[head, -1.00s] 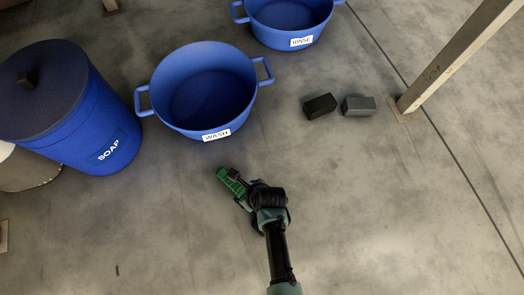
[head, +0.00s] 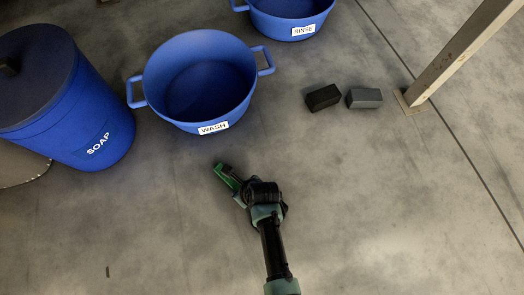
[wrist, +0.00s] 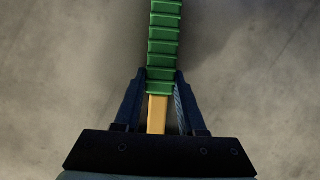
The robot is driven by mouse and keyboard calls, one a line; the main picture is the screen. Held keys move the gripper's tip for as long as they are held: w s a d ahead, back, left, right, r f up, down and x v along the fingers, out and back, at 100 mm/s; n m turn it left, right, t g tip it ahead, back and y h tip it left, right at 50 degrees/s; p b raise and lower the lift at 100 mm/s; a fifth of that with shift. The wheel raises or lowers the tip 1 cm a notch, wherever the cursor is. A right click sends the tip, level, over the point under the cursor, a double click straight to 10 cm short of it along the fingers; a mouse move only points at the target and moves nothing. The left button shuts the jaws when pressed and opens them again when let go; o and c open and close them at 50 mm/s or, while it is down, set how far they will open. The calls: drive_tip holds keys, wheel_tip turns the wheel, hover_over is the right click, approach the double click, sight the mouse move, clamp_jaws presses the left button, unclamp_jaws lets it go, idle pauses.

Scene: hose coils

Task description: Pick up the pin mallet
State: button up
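My gripper (head: 229,176) is low over the bare floor, in front of the wash tub. A green ridged piece (wrist: 163,40) with a yellow, wood-coloured end (wrist: 157,114) lies between its two fingers. In the wrist view the fingers look pressed against both its sides. In the head view only a small green part of it (head: 223,177) shows beside the dark finger. The piece runs out of the top of the wrist view. I make out no mallet head and cannot tell whether this is the pin mallet. No other mallet shows.
The blue wash tub (head: 151,72) stands ahead, with the rinse tub (head: 270,27) behind it and the soap bin (head: 100,120) at left. A black block (head: 322,97) and a grey block (head: 364,98) lie right, near a post (head: 450,55). Floor at right is clear.

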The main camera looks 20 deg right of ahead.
clamp_jaws()
drive_tip(key=shift+w+r, duration=0.1)
idle(0.9)
